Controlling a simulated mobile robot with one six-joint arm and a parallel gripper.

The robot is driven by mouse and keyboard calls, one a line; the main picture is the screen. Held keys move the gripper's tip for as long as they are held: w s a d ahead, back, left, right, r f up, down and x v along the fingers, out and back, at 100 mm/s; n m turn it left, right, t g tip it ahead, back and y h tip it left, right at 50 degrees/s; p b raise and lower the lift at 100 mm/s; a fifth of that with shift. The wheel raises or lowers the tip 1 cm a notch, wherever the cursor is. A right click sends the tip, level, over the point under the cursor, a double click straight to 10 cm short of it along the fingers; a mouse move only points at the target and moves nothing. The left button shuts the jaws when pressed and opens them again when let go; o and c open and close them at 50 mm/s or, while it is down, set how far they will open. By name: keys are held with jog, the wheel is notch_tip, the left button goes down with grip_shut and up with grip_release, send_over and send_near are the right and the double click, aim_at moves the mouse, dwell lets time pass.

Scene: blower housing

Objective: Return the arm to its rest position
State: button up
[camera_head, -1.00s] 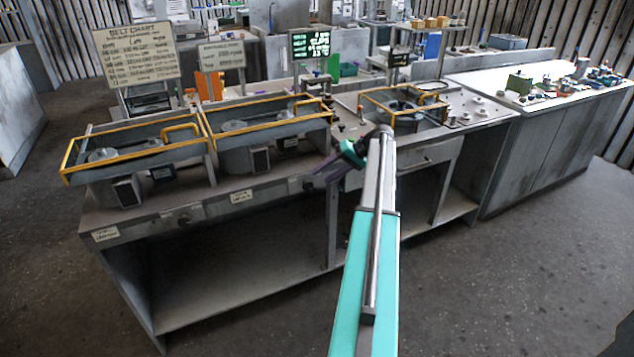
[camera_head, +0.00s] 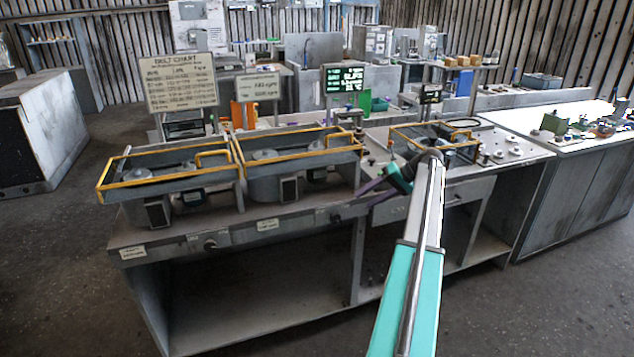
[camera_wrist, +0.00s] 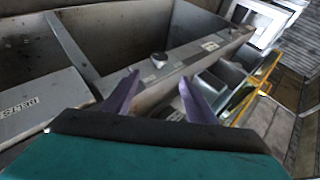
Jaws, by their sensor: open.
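My arm extends from the bottom of the head view toward the workbench (camera_head: 200,238), with its wrist bent to the left. My gripper (camera_head: 362,193) shows there as purple fingers in front of the bench's front edge, to the right of the middle yellow-framed housing. In the wrist view my gripper (camera_wrist: 158,100) has its two purple fingers spread apart with nothing between them. I cannot tell from the views whether the fingers touch the bench.
Yellow-framed housings (camera_head: 165,168), (camera_head: 300,155) and (camera_head: 435,138) stand along the bench top. A belt chart sign (camera_head: 178,82) and a dark display (camera_head: 344,78) stand behind. A white-topped counter (camera_head: 545,128) is at right. The floor in front (camera_head: 540,310) is clear.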

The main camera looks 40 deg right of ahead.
jog(key=w+a+f+n+g, duration=0.15)
jog(key=a+f+g, duration=0.25)
jog(key=a+f, duration=1.35)
jog(key=w+a+f+m+g, duration=0.1)
jog(key=w+a+f+g, duration=0.15)
jog(key=a+f, duration=1.5)
jog(key=s+a+f+n+g, duration=0.1)
jog(key=s+a+f, duration=0.15)
jog(key=a, duration=0.45)
jog(key=s+a+f+n+g, duration=0.15)
jog(key=s+a, duration=0.25)
jog(key=a, duration=0.4)
jog(key=s+a+f+n+g+h, duration=0.1)
jog(key=s+a+f+h, duration=0.1)
jog(key=s, duration=0.6)
jog(key=s+a+f+n+g+h, duration=0.1)
jog(key=s+a+f+g+h, duration=0.1)
jog(key=s+a+f, duration=0.2)
jog(key=s+a+f+n+g+h, duration=0.1)
jog(key=s+a+f, duration=0.2)
jog(key=s+a, duration=0.5)
jog(key=s, duration=0.5)
jog(key=shift+h, duration=0.4)
jog(key=shift+a, duration=0.1)
